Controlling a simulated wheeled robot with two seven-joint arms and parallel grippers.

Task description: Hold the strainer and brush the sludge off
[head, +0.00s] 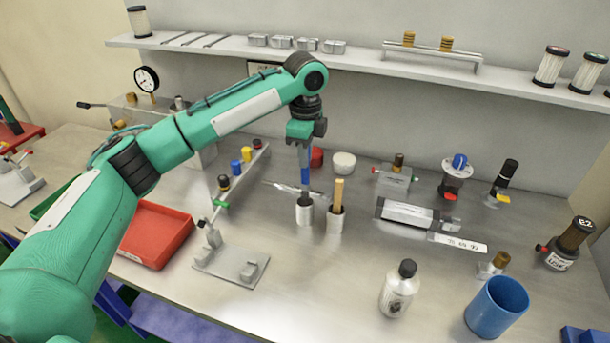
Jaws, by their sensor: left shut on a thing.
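My left gripper (305,160) reaches down from above and is shut on a thin tool with a blue handle (305,177). The tool is upright, and its lower end is at or in a small grey-white cup (304,214); I cannot tell how deep it sits. Its brush end, if it has one, is hidden. Beside it, a second cup (334,224) holds an upright wooden-handled tool (338,194). I cannot make out for certain which object is the strainer, and no sludge is clearly visible. My right gripper is out of view.
A white bottle (397,292) and a blue tub (497,306) stand at the front right. A grey fixture plate (232,268) and a red tray (155,236) lie left. Metal fittings (410,213) crowd the right. A shelf (350,58) spans the back. The front middle is clear.

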